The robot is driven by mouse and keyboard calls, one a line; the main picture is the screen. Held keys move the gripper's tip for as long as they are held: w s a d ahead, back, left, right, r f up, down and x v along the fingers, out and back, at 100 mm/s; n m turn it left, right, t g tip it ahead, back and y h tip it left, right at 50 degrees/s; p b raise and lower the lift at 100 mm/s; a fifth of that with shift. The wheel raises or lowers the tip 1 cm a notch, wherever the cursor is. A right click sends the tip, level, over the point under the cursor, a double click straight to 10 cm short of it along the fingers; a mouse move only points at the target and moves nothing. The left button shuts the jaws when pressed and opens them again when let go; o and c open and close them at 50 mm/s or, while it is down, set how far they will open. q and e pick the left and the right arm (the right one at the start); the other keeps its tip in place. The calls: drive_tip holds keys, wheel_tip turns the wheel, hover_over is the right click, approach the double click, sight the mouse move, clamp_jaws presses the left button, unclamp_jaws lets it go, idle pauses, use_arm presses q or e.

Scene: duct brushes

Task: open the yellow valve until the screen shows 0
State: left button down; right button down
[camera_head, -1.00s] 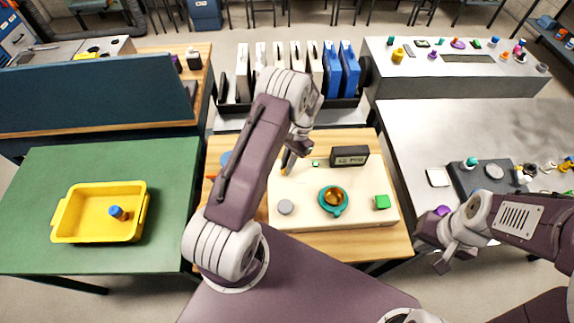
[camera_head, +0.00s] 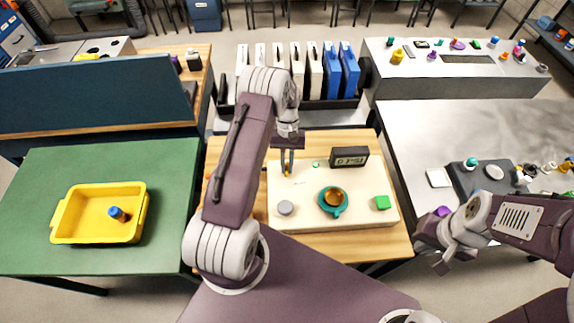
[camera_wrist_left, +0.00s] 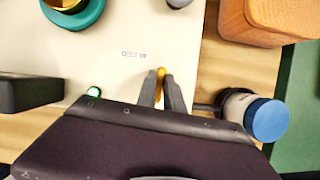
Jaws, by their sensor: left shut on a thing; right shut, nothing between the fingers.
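The yellow valve (camera_wrist_left: 161,85) is a small yellow handle on the cream panel (camera_head: 360,217). In the left wrist view it shows between the fingertips of my left gripper (camera_wrist_left: 162,92). In the head view the left gripper (camera_head: 287,172) points down at the panel's back left, shut on the valve, with only a little yellow visible. The screen (camera_head: 349,157) is a dark box at the panel's back and reads "0 PSI". A small green light (camera_head: 316,164) shows beside it. My right gripper (camera_head: 447,257) is shut and empty over the right side, away from the panel.
A blue-capped bottle (camera_wrist_left: 267,119) and an orange block (camera_wrist_left: 285,20) stand beside the panel. A yellow bin (camera_head: 75,228) sits on the green table.

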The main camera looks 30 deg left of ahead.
use_arm(q)
drive_tip(key=shift+w+r, duration=0.15)
idle(0.4)
drive_tip(key=c, duration=1.5)
unclamp_jaws()
drive_tip(key=shift+o, duration=0.2)
drive_tip(key=b+v, duration=0.1)
drive_tip(key=v, duration=0.8)
drive_tip(key=shift+b, duration=0.3)
drive_tip(key=shift+a, duration=0.1)
